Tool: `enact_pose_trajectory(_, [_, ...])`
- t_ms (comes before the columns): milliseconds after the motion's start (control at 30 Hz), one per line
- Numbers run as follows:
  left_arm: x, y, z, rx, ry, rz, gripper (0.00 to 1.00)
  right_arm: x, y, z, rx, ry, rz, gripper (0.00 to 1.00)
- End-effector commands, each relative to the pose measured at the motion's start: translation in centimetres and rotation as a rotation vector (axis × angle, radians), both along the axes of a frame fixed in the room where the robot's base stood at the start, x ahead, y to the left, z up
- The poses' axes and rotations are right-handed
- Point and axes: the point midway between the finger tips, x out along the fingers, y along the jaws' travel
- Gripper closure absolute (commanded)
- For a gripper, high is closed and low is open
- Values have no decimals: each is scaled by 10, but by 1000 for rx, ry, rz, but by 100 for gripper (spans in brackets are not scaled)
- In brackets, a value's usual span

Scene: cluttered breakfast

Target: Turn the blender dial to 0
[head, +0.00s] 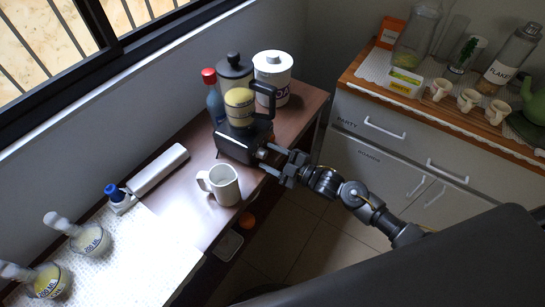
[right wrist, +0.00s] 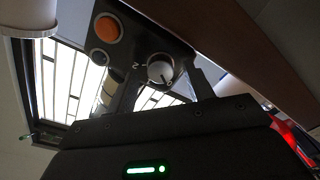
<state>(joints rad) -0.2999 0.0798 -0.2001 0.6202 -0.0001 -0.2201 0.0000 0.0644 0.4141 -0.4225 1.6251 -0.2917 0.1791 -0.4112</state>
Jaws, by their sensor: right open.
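The blender (head: 240,142) stands on the brown counter with its black base facing my right arm. Its jar (head: 240,104) holds something yellow, and a dark handle is at its right side. My right gripper (head: 269,158) is open at the front of the base, beside the dial. In the right wrist view the round, pale dial (right wrist: 160,70) shows between the two fingers of the gripper (right wrist: 160,88), with a "2" mark at its left. I cannot tell whether the fingers touch it, and its exact setting is unclear. My left gripper is not in view.
A white mug (head: 224,186) stands close in front of the blender. A white canister (head: 272,76) and a red-capped bottle (head: 213,95) stand near it. An orange button (right wrist: 107,28) is on the base beside the dial. A cabinet (head: 400,130) with jars and cups is at the right.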

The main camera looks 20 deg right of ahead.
Motion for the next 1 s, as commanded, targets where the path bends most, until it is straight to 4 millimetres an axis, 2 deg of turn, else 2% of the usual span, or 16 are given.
enact_pose_trajectory(167, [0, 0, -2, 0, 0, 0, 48, -7, -7, -2, -1, 2, -1, 48])
enact_pose_trajectory(633, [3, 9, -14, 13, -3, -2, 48, -69, -64, -2, -1, 2, -1, 48])
enact_pose_trajectory(833, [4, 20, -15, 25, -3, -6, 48, -78, -73, 0, 0, 1, -1, 48])
enact_pose_trajectory(1000, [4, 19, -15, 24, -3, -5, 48, -79, -74, 0, 0, -1, -1, 48])
